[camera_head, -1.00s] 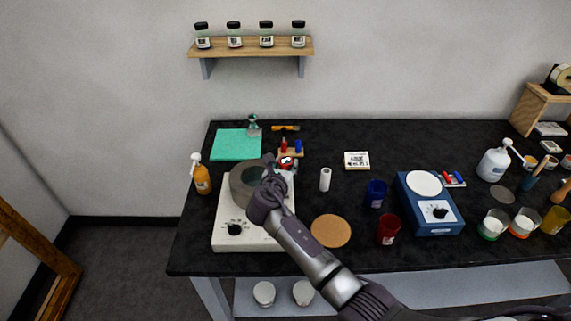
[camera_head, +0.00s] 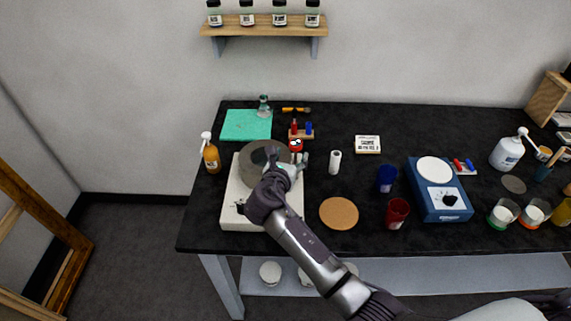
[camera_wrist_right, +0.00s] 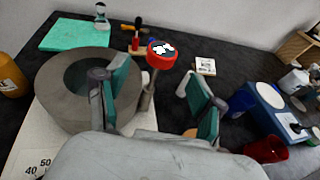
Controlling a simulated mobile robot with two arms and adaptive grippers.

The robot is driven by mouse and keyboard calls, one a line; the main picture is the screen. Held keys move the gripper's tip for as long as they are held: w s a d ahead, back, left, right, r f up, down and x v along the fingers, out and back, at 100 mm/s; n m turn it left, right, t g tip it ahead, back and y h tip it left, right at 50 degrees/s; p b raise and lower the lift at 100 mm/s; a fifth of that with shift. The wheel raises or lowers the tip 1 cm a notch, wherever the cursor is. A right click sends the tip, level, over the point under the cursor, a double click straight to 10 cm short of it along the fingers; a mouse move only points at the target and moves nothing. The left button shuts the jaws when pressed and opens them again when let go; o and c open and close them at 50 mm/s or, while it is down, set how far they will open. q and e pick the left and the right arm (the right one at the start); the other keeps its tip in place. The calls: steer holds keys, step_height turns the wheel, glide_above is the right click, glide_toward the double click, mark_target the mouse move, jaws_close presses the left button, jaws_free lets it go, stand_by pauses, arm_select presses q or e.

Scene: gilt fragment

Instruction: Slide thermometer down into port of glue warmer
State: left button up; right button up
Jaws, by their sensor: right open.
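The thermometer has a red-rimmed round head with a white face (camera_wrist_right: 162,54) and a thin grey stem. In the head view its head (camera_head: 296,145) shows just right of the grey pot. The glue warmer is a white base (camera_head: 240,215) with a round grey pot (camera_head: 255,158) on top. My right gripper (camera_head: 294,168) is over the warmer's right side. In the wrist view its green-padded fingers (camera_wrist_right: 160,105) are wide apart, with the stem between them, nearer the left finger. The stem's lower end and the port are not clearly visible. My left gripper is not in view.
An orange bottle (camera_head: 211,158) stands left of the warmer. A white cylinder (camera_head: 335,162), a cork disc (camera_head: 339,213), blue (camera_head: 386,179) and red (camera_head: 397,213) cups and a blue scale (camera_head: 440,202) are to the right. A green mat (camera_head: 246,125) lies behind.

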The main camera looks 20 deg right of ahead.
steer(key=v, duration=0.5)
steer(key=shift+s+a+r, duration=0.1)
steer(key=shift+s+a, duration=0.05)
steer(key=shift+s, duration=0.15)
